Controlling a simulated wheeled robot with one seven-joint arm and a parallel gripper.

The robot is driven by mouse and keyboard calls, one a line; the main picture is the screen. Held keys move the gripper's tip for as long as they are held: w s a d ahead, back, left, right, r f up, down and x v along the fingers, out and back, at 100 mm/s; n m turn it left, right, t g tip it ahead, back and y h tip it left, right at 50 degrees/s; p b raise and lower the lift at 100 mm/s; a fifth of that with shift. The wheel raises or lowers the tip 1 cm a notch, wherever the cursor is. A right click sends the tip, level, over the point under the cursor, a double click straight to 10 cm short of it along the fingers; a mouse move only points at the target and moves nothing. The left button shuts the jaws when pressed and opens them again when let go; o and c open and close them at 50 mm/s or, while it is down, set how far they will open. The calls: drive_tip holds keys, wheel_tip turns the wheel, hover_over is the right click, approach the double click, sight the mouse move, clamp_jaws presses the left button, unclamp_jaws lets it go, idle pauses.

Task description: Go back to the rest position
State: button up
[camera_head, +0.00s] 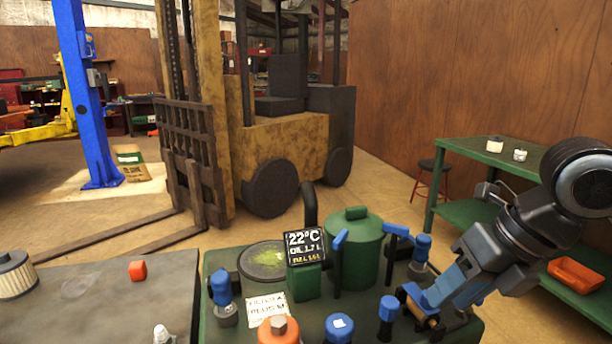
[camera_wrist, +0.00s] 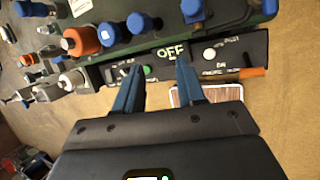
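My gripper (camera_head: 428,302) is at the right front corner of the green machine (camera_head: 225,262). Its two blue fingers stand apart in the wrist view (camera_wrist: 160,78), with nothing seen held between them. Past the fingertips is a dark panel (camera_wrist: 205,57) on the machine's side, with an OFF label (camera_wrist: 172,52), a green button and a white round knob. An orange-brown rod (camera_wrist: 238,74) sticks out right of the fingers; I cannot tell whether a finger touches it. My arm reaches in from the right in the head view.
The machine top carries a green canister (camera_head: 356,250), a display (camera_head: 304,246) and several blue-capped parts. A grey table (camera_head: 110,295) is at left. A green bench (camera_head: 455,150) with an orange tray (camera_head: 578,273) is at right. A yellow forklift (camera_head: 255,140) stands behind; floor lies between.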

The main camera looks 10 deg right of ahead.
drive_tip(key=w+a+r+m+t+y, duration=0.35)
drive_tip(key=a+r+m+t, duration=0.3)
drive_tip(key=a, duration=0.35)
drive_tip(key=w+a+r+m+t+y, duration=0.3)
drive_tip(key=a+r+m+t+y, duration=0.2)
drive_tip(key=a+m, duration=0.35)
drive_tip(key=s+d+f+m+t+h, duration=0.2)
drive_tip(key=s+d+f+m+h, duration=0.1)
drive_tip(key=s+f+m+h, duration=1.15)
drive_tip(key=s+d+f+m, duration=0.1)
drive_tip(key=s+d+f, duration=0.1)
drive_tip(key=s, duration=0.5)
drive_tip(key=s+d+f+m+g+y, duration=0.1)
drive_tip(key=s+d+f+m, duration=0.1)
drive_tip(key=s, duration=0.6)
drive_tip(key=s+d+f+m+g+y, duration=0.1)
drive_tip(key=s+d+f+m, duration=0.1)
drive_tip(key=s, duration=0.6)
drive_tip(key=shift+s+d+f, duration=0.2)
drive_tip(key=shift+d+f, duration=0.5)
drive_tip(key=shift+d, duration=0.2)
drive_tip(key=shift+m+g, duration=0.25)
